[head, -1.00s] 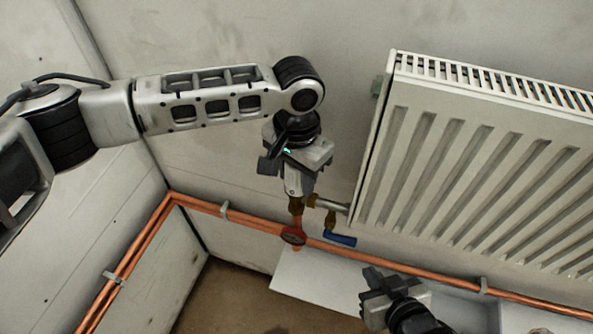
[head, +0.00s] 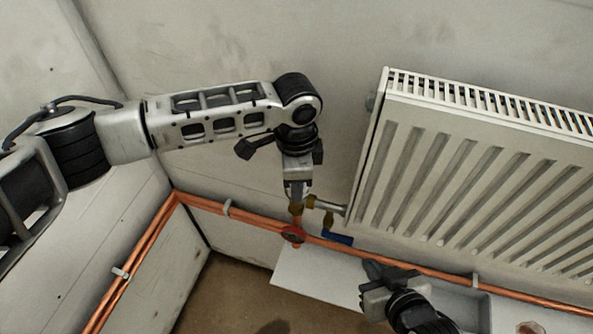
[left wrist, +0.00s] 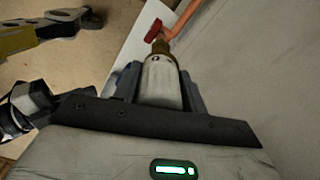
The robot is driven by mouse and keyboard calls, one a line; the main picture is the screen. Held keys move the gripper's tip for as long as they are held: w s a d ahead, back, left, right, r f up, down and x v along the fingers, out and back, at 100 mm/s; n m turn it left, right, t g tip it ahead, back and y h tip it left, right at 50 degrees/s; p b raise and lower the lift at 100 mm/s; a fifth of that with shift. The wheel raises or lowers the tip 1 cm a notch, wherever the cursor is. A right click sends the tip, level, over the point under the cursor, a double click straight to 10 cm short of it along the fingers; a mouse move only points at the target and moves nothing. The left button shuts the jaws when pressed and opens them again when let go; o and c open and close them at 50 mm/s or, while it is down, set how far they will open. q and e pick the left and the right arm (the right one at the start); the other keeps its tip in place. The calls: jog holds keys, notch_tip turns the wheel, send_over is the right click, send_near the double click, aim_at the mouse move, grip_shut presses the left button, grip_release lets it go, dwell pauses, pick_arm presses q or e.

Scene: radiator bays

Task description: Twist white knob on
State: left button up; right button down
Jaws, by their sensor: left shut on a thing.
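The white knob (left wrist: 161,82) shows in the left wrist view between the two dark fingers of my left gripper. It sits on a brass valve body that joins a copper pipe. My left gripper (head: 297,190) is shut on the knob from above, at the lower left corner of the radiator. In the head view the gripper largely hides the knob. My right gripper (head: 372,272) is low in front of the pipes, apart from the valve; whether its jaws are open is unclear.
The white radiator (head: 470,175) hangs on the wall at the right. A red round handle (head: 292,235) and a blue lever (head: 337,238) sit close below the knob. Copper pipes (head: 245,218) run along the wall. A white board (head: 318,283) lies under them.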

pick_arm(q)
jog(key=m, duration=0.3)
jog(key=shift+s+f, duration=0.1)
jog(key=shift+f, duration=0.25)
jog(key=o, duration=1.8)
jog(key=shift+r, duration=0.15)
jog(key=shift+r, duration=0.15)
jog(key=shift+r, duration=3.9)
